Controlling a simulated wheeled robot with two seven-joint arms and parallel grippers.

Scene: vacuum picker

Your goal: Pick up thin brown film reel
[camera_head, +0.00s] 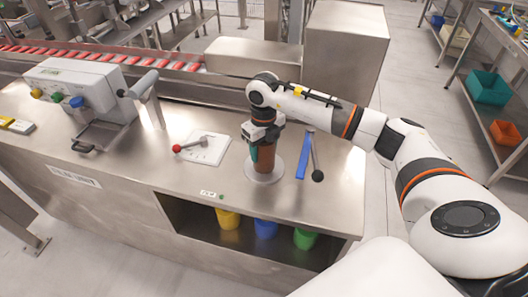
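The brown film reel (268,160) stands upright as a brown cylinder on a pale round base (264,174) on the steel table. My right arm comes in from the right, and its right gripper (260,148) points down at the top of the reel. The gripper hides the reel's upper part. A small teal patch shows at the reel's left side by the fingers. I cannot tell whether the fingers are closed on the reel or only around it. My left gripper is not in view.
A white plate with a red-knobbed lever (203,149) lies left of the reel. A blue strip (304,156) and a black-knobbed rod (316,160) lie to its right. A control box (78,90) stands at left. Colored buckets (266,227) sit on the lower shelf. A conveyor (120,60) runs behind.

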